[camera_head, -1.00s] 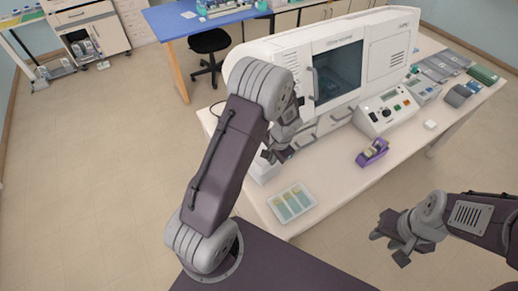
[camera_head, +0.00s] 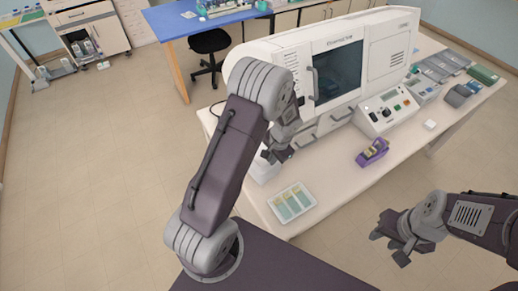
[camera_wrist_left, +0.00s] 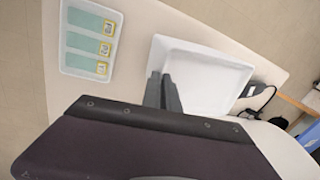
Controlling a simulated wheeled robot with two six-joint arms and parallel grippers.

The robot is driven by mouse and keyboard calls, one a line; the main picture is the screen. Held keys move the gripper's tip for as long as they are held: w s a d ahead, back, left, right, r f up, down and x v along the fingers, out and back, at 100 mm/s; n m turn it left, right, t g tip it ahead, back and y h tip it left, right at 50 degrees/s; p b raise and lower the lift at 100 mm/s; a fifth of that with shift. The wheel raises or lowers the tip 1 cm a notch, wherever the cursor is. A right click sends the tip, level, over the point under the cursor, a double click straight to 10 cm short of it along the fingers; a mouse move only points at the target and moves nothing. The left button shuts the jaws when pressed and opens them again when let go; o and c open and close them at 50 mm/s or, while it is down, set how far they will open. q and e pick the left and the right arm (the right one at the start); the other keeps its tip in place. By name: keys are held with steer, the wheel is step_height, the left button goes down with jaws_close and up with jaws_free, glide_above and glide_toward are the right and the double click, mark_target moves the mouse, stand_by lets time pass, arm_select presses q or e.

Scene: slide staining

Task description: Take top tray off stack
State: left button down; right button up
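A white tray stack (camera_head: 263,173) stands at the near left end of the bench, partly hidden behind my left arm. In the left wrist view the top white tray (camera_wrist_left: 208,80) looks empty, with a raised rim. My left gripper (camera_head: 277,157) is low over the stack. In the left wrist view its two fingers (camera_wrist_left: 162,91) are close together at the tray's left rim. I cannot tell whether they are closed on that rim. My right gripper (camera_head: 391,247) is open and empty, in front of the bench and away from the trays.
A tray of slides (camera_head: 292,203) lies on the bench beside the stack. The large white machine (camera_head: 335,75) stands behind. A purple dispenser (camera_head: 372,153) and a control box (camera_head: 386,111) stand to the right. The bench front between slides and dispenser is clear.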

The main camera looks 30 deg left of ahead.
arm_select(q)
steer(key=shift+s, duration=0.1)
steer(key=shift+a+r, duration=0.1)
steer(key=shift+r, duration=0.2)
step_height(320, 180, up, 9)
steer(key=b, duration=0.2)
steer(key=shift+r, duration=0.2)
steer(key=shift+w, duration=0.2)
